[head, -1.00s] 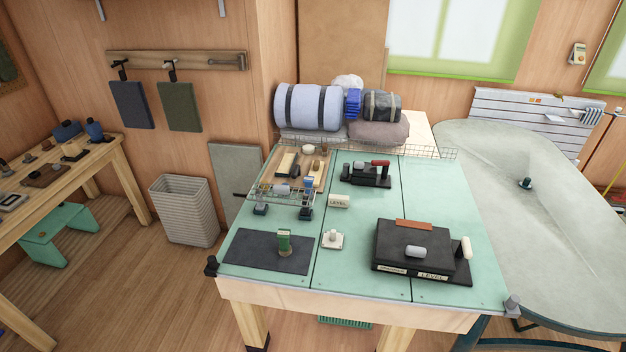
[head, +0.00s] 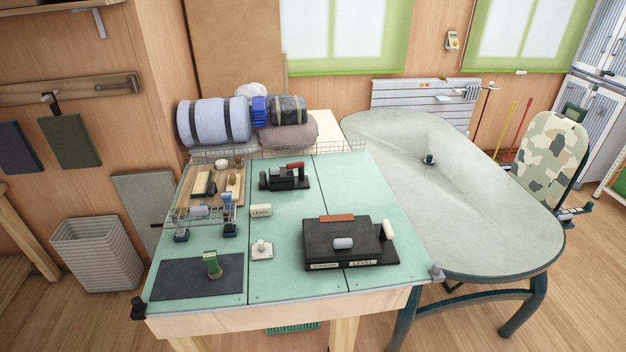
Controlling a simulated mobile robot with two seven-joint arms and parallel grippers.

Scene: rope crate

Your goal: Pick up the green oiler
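A small green upright item (head: 212,264), which looks like the green oiler, stands on a dark mat (head: 180,279) at the front left of the green-topped table (head: 275,281). It has a pale top; finer detail is too small to tell. Neither of my grippers is in the head view.
Right of the mat are a white knobbed piece (head: 262,250) and a black box (head: 330,242) labelled LEVEL. A wire basket (head: 205,214) and wooden tray (head: 236,172) stand behind the mat. A grey oval table (head: 470,225) adjoins on the right. A bin (head: 95,255) stands left.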

